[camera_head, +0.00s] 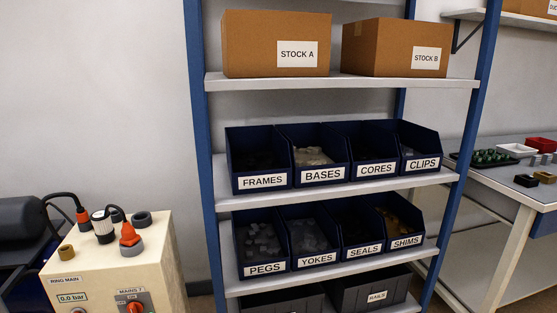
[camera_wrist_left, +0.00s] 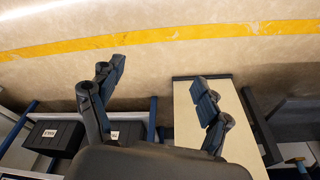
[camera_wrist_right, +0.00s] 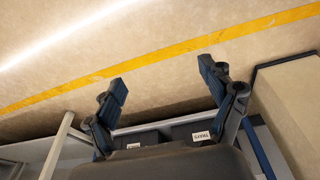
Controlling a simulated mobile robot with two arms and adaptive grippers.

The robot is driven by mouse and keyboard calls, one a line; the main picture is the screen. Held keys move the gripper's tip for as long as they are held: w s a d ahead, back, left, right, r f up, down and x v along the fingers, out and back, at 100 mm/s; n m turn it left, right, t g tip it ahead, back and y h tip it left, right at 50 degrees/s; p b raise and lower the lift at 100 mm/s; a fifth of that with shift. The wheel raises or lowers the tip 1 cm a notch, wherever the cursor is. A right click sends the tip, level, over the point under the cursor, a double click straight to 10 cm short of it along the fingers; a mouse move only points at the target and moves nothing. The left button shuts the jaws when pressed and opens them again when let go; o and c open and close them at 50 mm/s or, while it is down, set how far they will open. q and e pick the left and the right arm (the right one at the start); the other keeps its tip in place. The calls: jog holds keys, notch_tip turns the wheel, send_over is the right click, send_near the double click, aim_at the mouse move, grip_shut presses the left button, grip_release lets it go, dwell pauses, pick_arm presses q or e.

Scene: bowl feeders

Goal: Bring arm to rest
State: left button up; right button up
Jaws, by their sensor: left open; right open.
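My left gripper (camera_wrist_left: 160,84) shows in the left wrist view with its two dark fingers spread wide apart and nothing between them. My right gripper (camera_wrist_right: 165,78) shows in the right wrist view, also with fingers apart and empty. Behind both grippers lie bare floor and a yellow floor line (camera_wrist_left: 150,38). Neither gripper nor arm shows in the head view.
A blue-posted shelf rack (camera_head: 335,84) holds boxes and labelled dark bins, such as FRAMES (camera_head: 263,182). A cream control cabinet (camera_head: 80,270) stands at left. A workbench (camera_head: 500,178) with small parts and trays stands at right. Open floor (camera_wrist_right: 150,40) shows in the wrist views.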

pick_arm(q)
jog(key=s+a+f+p, duration=0.1)
jog(key=s+f+p, duration=0.2)
jog(key=s+p, duration=0.4)
jog(key=s+a+f+g+p, duration=0.1)
jog(key=s+a+f+p, duration=0.1)
jog(key=s+f+p, duration=0.2)
jog(key=s+p, duration=0.3)
jog(key=s, duration=0.5)
jog(key=shift+a+f+g, duration=0.15)
jog(key=shift+f+g, duration=0.15)
pick_arm(e)
jog(key=s+d+f, duration=0.1)
jog(key=s+f, duration=0.2)
jog(key=s, duration=0.6)
jog(key=s+d+f+g, duration=0.1)
jog(key=s+f, duration=0.3)
jog(key=s, duration=0.6)
jog(key=shift+d+f+g, duration=0.3)
jog(key=shift+d, duration=0.35)
